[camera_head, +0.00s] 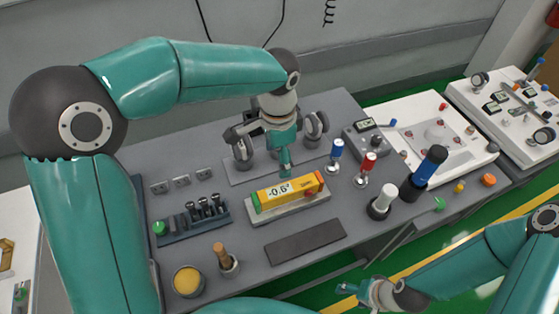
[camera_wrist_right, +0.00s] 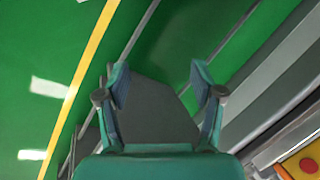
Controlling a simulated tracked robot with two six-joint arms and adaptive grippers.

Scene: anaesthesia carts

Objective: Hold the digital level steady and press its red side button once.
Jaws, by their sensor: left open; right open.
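The digital level (camera_head: 272,200) is a yellow bar with green and orange ends and a display that appears to read -0.6°. It lies on a pale block (camera_head: 292,210) in the middle of the grey cart top. A red button (camera_head: 311,191) shows near its right end. My left gripper (camera_head: 285,170) points down just above and behind the level; its fingers look nearly edge-on, open, and contact cannot be told. My right gripper (camera_head: 352,291) is low at the front, away from the level. In the right wrist view it (camera_wrist_right: 162,88) is open and empty.
Blue-topped (camera_head: 336,150) and red-topped (camera_head: 368,162) knobs and a white-capped post (camera_head: 382,202) stand right of the level. A socket rack (camera_head: 192,220) is left. A dark mat (camera_head: 305,242) lies in front. Green floor (camera_wrist_right: 60,40) lies below the right gripper.

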